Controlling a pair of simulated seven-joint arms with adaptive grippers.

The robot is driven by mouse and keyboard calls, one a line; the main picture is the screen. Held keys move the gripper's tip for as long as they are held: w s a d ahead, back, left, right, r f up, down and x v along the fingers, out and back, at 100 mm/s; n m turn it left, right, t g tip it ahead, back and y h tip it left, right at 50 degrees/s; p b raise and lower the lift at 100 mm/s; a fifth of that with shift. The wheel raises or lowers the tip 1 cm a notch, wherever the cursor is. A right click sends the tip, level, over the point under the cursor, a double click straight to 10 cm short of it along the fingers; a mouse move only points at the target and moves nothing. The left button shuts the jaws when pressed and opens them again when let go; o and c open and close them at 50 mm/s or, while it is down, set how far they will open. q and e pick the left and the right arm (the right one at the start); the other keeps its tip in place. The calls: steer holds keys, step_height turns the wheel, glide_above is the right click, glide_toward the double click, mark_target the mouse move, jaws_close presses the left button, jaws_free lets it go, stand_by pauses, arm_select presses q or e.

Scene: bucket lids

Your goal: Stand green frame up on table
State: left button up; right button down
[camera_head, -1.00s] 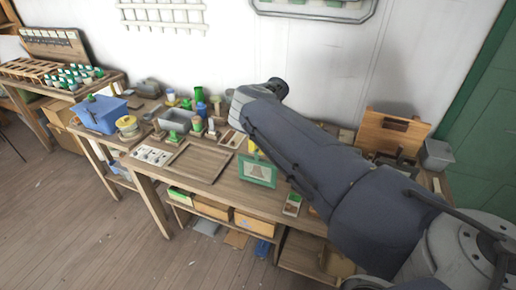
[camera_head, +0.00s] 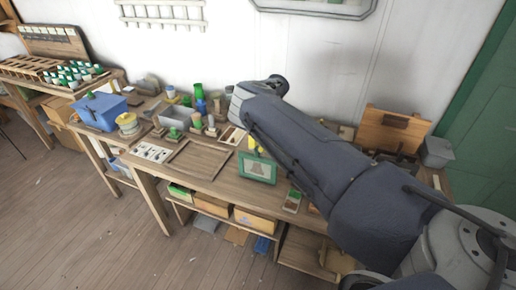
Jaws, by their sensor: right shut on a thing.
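The green frame (camera_head: 258,168) holds a pale picture with a dark bell-like shape. It is upright, tilted slightly back, near the front edge of the wooden table (camera_head: 224,187). Whether its bottom edge touches the table is hard to tell. My right arm reaches in from the right and bends down behind the frame. My right gripper (camera_head: 257,149) is at the frame's top edge, shut on it; its fingers are small and mostly hidden by the arm and frame. My left gripper is not in view.
Left of the frame lies a shallow wooden tray (camera_head: 197,161). Behind it stand green and blue bottles (camera_head: 199,98) and a grey bin (camera_head: 175,118). A small green-and-white box (camera_head: 292,201) lies to the right of the frame.

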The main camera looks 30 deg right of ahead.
steer(key=shift+f, duration=0.6)
steer(key=c, duration=1.4)
jaws_free()
steer(key=shift+c, duration=0.7)
steer(key=a+r+v, duration=0.1)
steer(key=v, duration=0.7)
steer(key=shift+s+d+r, duration=0.15)
